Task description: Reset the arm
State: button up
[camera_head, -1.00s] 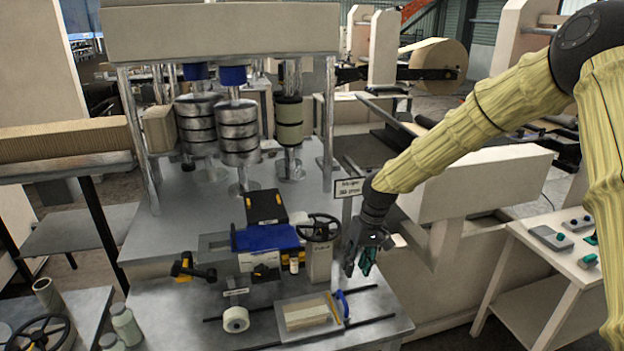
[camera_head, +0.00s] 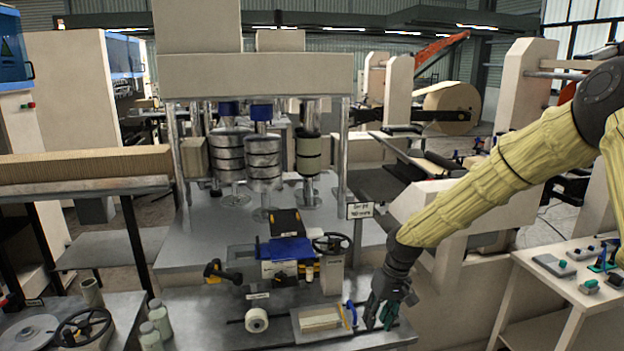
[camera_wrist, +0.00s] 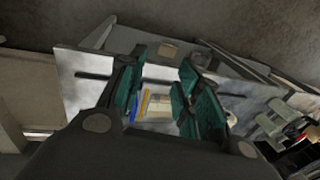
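My gripper (camera_head: 379,311) hangs at the end of my yellow-sleeved arm, pointing down near the right end of the metal worktable (camera_head: 290,340). In the wrist view my gripper (camera_wrist: 162,100) shows its green-padded fingers apart, with nothing between them. A tray (camera_head: 322,318) with a blue handle (camera_head: 351,313) lies on the table to the left of the gripper, and the tray also shows beyond the fingers in the wrist view (camera_wrist: 157,106).
A white tape roll (camera_head: 256,320), a yellow-black tool (camera_head: 222,272), a handwheel (camera_head: 332,243) and a blue machine unit (camera_head: 286,249) are on the bench. A control table (camera_head: 560,300) stands at right. A roller press (camera_head: 255,75) rises behind.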

jog(key=s+a+f+m+b, duration=0.1)
jog(key=s+f, duration=0.7)
jog(key=f, duration=0.4)
jog(key=s+a+f+b, duration=0.1)
jog(key=s+f+b, duration=0.1)
jog(key=s+f, duration=0.8)
jog(key=s+d+f+b, duration=0.1)
jog(key=s+f, duration=0.3)
jog(key=s, duration=0.4)
jog(key=s+d+f+m+h, duration=0.1)
jog(key=s+d+f, duration=0.3)
jog(key=s, duration=0.4)
jog(key=s+d+f+h+b, duration=0.1)
jog(key=s+d+f, duration=0.1)
jog(key=s+f, duration=0.3)
jog(key=s, duration=0.3)
jog(key=shift+d+f+m+b, duration=0.25)
jog(key=shift+f+m+b, duration=0.05)
jog(key=shift+f, duration=0.05)
